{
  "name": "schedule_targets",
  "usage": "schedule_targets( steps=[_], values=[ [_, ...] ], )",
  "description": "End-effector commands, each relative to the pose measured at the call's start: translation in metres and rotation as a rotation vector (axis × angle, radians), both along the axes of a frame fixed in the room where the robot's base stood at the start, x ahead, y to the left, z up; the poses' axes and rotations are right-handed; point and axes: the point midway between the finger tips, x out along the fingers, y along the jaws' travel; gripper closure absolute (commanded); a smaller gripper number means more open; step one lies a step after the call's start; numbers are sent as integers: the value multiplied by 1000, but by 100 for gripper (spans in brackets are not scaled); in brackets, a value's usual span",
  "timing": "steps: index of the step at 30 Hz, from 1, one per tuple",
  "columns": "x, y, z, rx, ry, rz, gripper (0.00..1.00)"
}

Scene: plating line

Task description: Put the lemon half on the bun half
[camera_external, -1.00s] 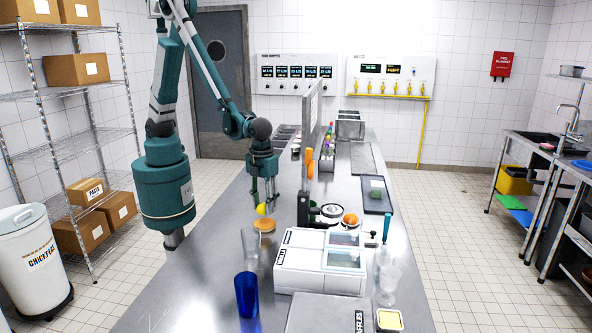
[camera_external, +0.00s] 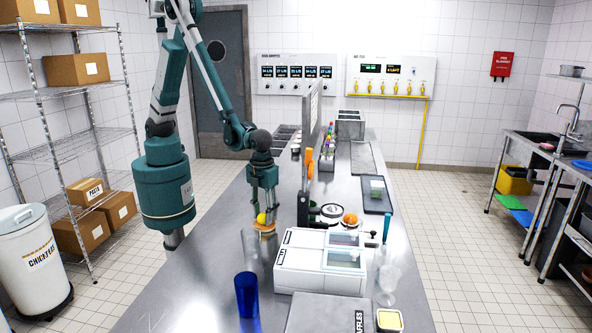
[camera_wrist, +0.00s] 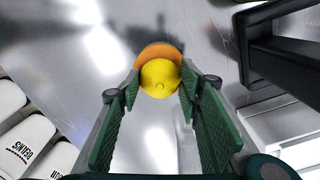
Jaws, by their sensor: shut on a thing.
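The yellow lemon half (camera_external: 261,219) is between the fingers of my gripper (camera_external: 265,214), low over the steel counter. The wrist view also shows the lemon half (camera_wrist: 160,78) between the green finger pads (camera_wrist: 157,92), which are shut on it. The orange-brown bun half (camera_external: 267,228) lies directly under the lemon in the external view. In the wrist view, the bun half (camera_wrist: 158,50) shows as a rim past the lemon's upper edge; the rest is hidden. I cannot tell whether the lemon touches the bun.
A clear glass (camera_external: 250,243) and a blue cup (camera_external: 246,294) stand on the counter nearer the camera. A white two-lid machine (camera_external: 320,264) and an upright divider (camera_external: 310,140) are to the right. Bare counter (camera_external: 205,262) lies to the left.

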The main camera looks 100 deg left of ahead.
Motion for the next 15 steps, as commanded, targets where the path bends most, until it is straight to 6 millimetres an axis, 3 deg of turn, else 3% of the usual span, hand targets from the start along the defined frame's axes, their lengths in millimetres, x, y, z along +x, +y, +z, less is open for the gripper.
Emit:
schedule_targets(
  steps=[4, 5, 8, 15],
  values=[
    [0, 0, -4, 0, 0, 0, 77],
    [0, 0, -4, 0, 0, 0, 63],
    [0, 0, -3, 0, 0, 0, 50],
    [0, 0, -3, 0, 0, 0, 50]
  ],
)
